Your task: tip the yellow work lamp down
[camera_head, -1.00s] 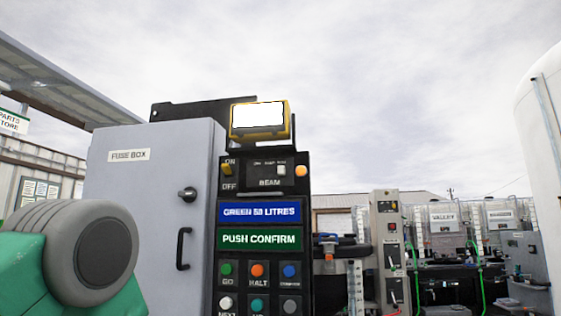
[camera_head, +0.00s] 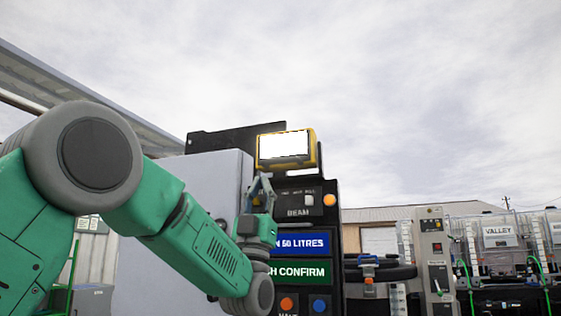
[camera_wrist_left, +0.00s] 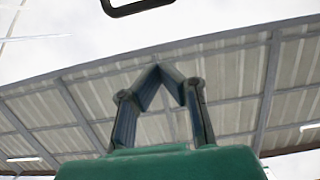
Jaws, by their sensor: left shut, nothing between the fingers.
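The yellow work lamp (camera_head: 287,148) sits on top of the black control panel in the head view, its white face lit and turned toward me. My left gripper (camera_head: 262,178) points up just below the lamp's lower left corner, in front of the panel. Its fingers are shut with nothing between them. I cannot tell whether the fingertips touch the lamp. In the left wrist view the fingertips (camera_wrist_left: 160,68) meet in a point against the canopy roof, and a dark rounded frame edge (camera_wrist_left: 138,6) shows at the top. My right gripper is not in view.
The black control panel (camera_head: 328,228) carries a beam switch, signs and coloured buttons, partly hidden by my left arm. A grey cabinet (camera_head: 145,260) stands left of it. A grey switch post (camera_head: 436,255) and totes (camera_head: 500,238) stand at the right. Open sky surrounds the lamp above.

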